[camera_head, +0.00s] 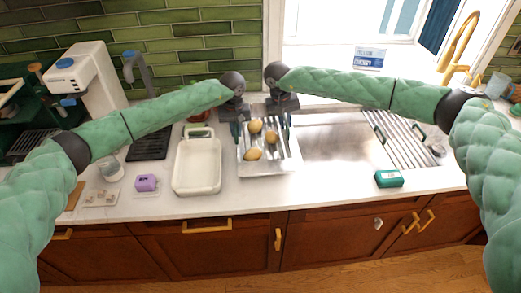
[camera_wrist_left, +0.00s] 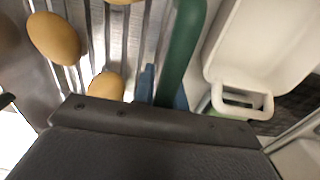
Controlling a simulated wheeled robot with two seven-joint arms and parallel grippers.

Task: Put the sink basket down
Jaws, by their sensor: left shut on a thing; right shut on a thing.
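The metal sink basket (camera_head: 268,171) has slatted bars and green side handles and holds three potatoes (camera_head: 253,155). It is at the middle of the counter, by the left end of the sink (camera_head: 340,145). I cannot tell whether its underside touches anything. My left gripper (camera_head: 236,128) is shut on its left handle. In the left wrist view that green handle (camera_wrist_left: 182,45) lies between blue fingers, with bars and potatoes (camera_wrist_left: 54,38) beside it. My right gripper (camera_head: 287,120) is shut at the basket's right side, its handle mostly hidden.
A white baking dish (camera_head: 197,187) stands close to the basket's left. A slatted rack (camera_head: 400,140) covers the sink's right part. A green box (camera_head: 389,178) is on the front counter. A purple item (camera_head: 146,183) and a coffee machine (camera_head: 88,80) stand further left.

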